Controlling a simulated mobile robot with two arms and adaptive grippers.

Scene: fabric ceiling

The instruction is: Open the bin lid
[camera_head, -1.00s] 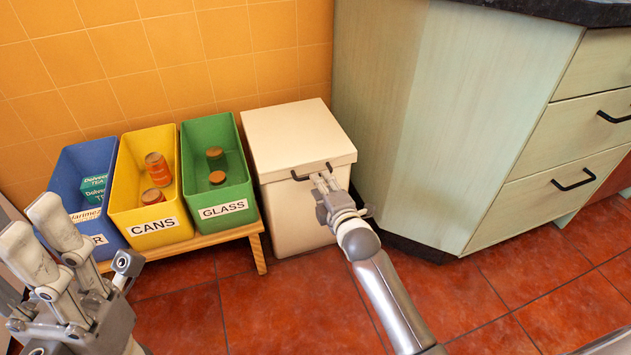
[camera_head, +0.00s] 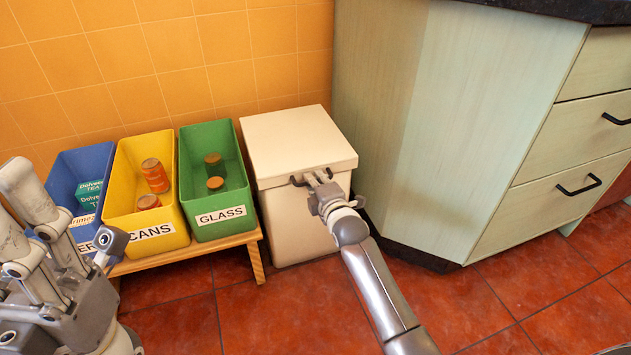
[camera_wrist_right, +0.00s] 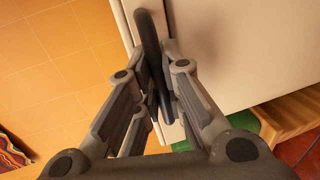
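The white bin (camera_head: 300,220) stands against the tiled wall, beside the green cabinet. Its lid (camera_head: 297,140) lies flat and closed on top. A dark handle (camera_head: 297,181) runs along the lid's front edge and also shows in the right wrist view (camera_wrist_right: 150,40). My right gripper (camera_head: 317,180) is at this handle, with its fingers close on both sides of it in the wrist view (camera_wrist_right: 157,55); it looks shut on the handle. My left gripper (camera_head: 18,205) is at the left edge, fingers apart and empty, partly out of frame.
Blue (camera_head: 62,180), yellow (camera_head: 118,205) and green (camera_head: 236,205) sorting bins stand on a low wooden bench (camera_head: 190,248) left of the white bin. A cabinet (camera_head: 440,130) with drawers stands close on the right. Red floor (camera_head: 270,315) is clear in front.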

